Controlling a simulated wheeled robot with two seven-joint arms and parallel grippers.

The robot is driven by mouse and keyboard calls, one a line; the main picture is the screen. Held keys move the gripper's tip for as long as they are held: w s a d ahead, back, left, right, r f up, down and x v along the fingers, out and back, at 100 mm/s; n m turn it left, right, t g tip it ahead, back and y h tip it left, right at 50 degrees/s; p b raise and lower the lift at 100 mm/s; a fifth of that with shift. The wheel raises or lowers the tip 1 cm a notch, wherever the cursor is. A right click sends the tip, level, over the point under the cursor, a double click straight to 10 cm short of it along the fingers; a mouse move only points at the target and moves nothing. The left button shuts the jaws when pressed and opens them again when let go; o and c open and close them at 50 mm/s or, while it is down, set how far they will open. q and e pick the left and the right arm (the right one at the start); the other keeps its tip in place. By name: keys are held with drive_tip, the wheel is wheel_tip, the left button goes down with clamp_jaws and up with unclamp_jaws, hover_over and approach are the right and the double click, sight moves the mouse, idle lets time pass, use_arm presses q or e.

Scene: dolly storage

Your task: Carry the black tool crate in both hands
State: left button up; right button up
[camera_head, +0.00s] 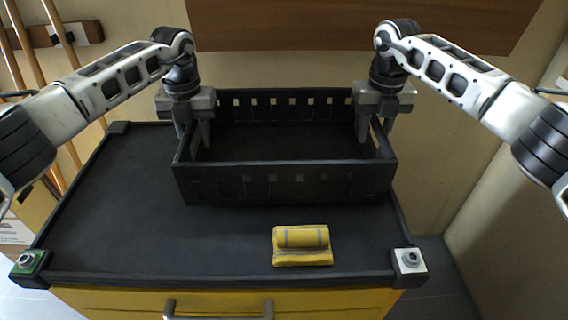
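The black tool crate (285,184) is an open-topped box with slotted long walls. It appears to rest on the black top of the yellow cabinet, and its visible inside looks empty. My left gripper (193,135) points down at the crate's left end wall, with its fingers spread apart on either side of the wall. My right gripper (375,130) points down at the right end wall in the same way. Both grippers look open, with fingers wider apart than the thin walls. Contact with the walls is hard to see.
A folded yellow cloth-like item (302,246) with grey stripes lies in front of the crate. The black cabinet top (115,210) is rimmed and clear to the left. The yellow cabinet (340,303) has a front handle. A wall stands close behind; wooden poles (62,35) lean at far left.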

use_arm(q)
wheel_tip(320, 180, up, 12)
use_arm(e)
drive_tip(key=shift+r, duration=0.1)
wheel_tip(320, 180, up, 12)
drive_tip(key=shift+f, duration=0.1)
idle(0.5)
idle(0.4)
